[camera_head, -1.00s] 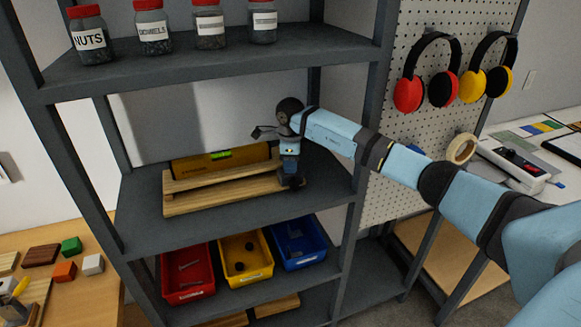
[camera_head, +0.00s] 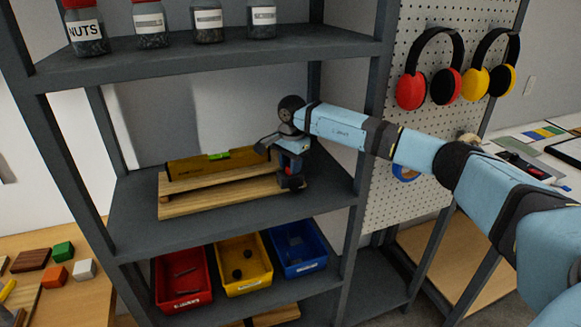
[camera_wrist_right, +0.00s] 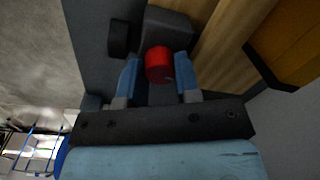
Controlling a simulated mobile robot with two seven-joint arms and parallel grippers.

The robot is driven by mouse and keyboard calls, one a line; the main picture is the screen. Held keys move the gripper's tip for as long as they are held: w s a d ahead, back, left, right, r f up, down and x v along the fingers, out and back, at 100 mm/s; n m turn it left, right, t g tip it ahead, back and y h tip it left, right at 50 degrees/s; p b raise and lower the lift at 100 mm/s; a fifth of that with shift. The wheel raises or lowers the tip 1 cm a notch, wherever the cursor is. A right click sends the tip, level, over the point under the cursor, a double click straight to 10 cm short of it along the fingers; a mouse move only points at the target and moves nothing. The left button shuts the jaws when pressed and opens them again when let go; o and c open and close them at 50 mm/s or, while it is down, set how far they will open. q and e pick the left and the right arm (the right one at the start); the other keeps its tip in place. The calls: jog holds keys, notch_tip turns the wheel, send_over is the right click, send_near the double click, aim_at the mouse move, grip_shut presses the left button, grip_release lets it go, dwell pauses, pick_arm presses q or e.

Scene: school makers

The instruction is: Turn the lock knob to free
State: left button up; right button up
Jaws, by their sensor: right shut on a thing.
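A red knob (camera_wrist_right: 158,64), taken as the lock knob, sits on the face of a dark block (camera_wrist_right: 170,27) in the right wrist view. A smaller black knob (camera_wrist_right: 118,39) sticks out of the block's left side. My right gripper (camera_wrist_right: 157,78) has its two blue fingers on either side of the red knob, shut on it. In the head view, my right gripper (camera_head: 288,163) is at the right end of a wooden stand (camera_head: 180,208) on the middle shelf and largely hides the knob. A yellow level (camera_head: 195,167) lies on the stand. My left gripper is not in view.
The shelf above holds several red-lidded jars (camera_head: 149,24). Red (camera_head: 183,298), yellow (camera_head: 243,285) and blue (camera_head: 302,266) bins stand on the shelf below. A dark shelf post (camera_head: 368,120) is beside my right forearm. Bare shelf (camera_head: 325,195) lies right of the stand.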

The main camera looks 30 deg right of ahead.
jog(key=shift+n, duration=0.6)
jog(key=o, duration=0.9)
notch_tip(320, 180, up, 7)
jog(key=shift+s+f+b, duration=0.1)
jog(key=shift+b, duration=0.35)
jog(key=shift+r, duration=0.45)
jog(key=shift+f, duration=0.1)
